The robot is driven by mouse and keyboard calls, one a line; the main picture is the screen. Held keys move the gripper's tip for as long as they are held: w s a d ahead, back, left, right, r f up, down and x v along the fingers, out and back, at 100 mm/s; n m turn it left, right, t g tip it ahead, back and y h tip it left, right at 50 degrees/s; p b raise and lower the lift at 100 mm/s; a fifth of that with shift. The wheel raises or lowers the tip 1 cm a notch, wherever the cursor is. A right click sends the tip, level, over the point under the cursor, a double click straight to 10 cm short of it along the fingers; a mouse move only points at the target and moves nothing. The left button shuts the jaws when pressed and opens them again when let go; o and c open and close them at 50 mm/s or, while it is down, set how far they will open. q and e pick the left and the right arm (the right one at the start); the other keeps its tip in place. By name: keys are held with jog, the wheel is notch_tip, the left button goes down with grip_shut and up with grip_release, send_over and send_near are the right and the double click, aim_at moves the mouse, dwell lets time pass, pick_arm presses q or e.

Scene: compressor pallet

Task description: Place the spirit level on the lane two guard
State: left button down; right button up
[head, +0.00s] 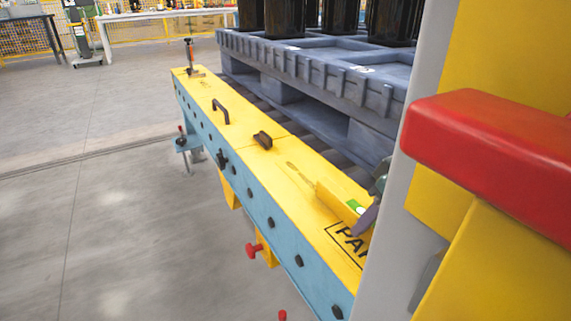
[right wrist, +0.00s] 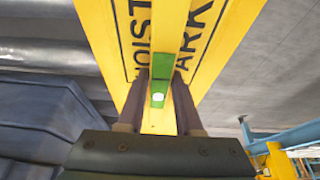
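The spirit level (head: 334,201) is a yellow bar with a green vial. In the head view it stands on edge along the yellow top of the near guard (head: 244,152), by black lettering. I cannot tell whether its lower edge touches the guard. My right gripper (head: 368,214) is at its near end, mostly hidden behind a grey upright form. In the right wrist view the two fingers (right wrist: 161,88) lie against both sides of the level (right wrist: 158,99), around its green part, between the black words on the guard. My left gripper is not in view.
The guard top carries a black handle (head: 220,111), a dark knob (head: 262,140) and a clamp (head: 190,58) at its far end. A grey pallet (head: 330,70) with black cylinders stands behind it. A large red and yellow form (head: 490,140) blocks the right side.

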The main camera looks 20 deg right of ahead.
jog(key=o, duration=0.4)
jog(key=shift+c, duration=0.2)
jog(key=p+v, duration=0.7)
jog(key=v, duration=0.5)
jog(key=shift+r, duration=0.25)
